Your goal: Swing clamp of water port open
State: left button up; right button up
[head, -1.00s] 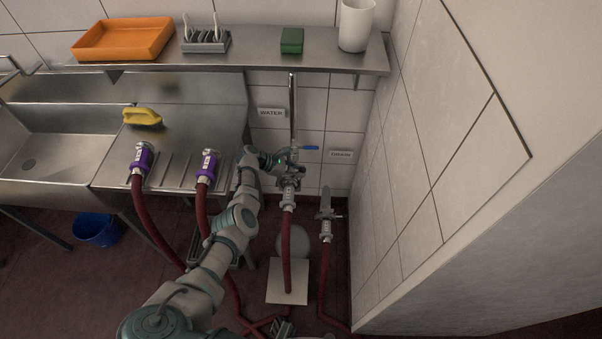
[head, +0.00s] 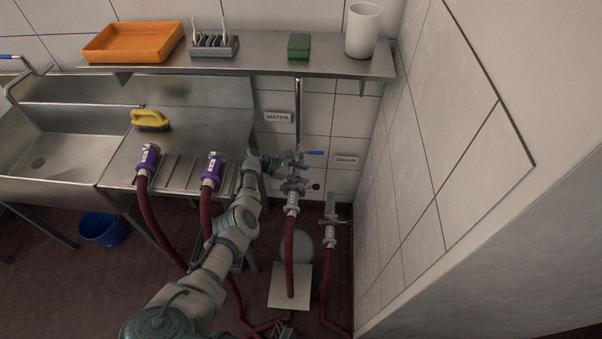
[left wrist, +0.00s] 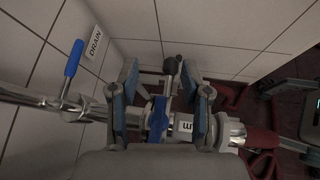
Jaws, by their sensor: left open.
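The water port (head: 291,203) hangs below the steel pipe beside the WATER sign, with a red hose running down from it. My left gripper (head: 290,163) is at the port's upper joint. In the left wrist view its two fingers (left wrist: 163,95) are apart, on either side of the blue clamp (left wrist: 157,118) around the pipe joint. A dark round knob (left wrist: 172,66) stands up between the fingertips. I cannot tell whether the fingers touch the clamp. What seems to be my right gripper (head: 283,330) shows only partly at the bottom edge of the head view.
The valve's blue lever (left wrist: 73,58) is close to the left gripper. The drain port (head: 330,234) with its hose is to the right, near the wall. Two purple-collared couplings (head: 211,168) rest on the steel drainboard. A shelf (head: 265,66) is above.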

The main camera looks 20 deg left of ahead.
pick_arm(q)
jog(key=shift+s+a+r, duration=0.2)
jog(key=shift+a, duration=0.3)
jog(key=v, duration=1)
jog(key=shift+a+r, duration=0.3)
jog(key=shift+s+d+f, duration=0.1)
jog(key=shift+s, duration=0.1)
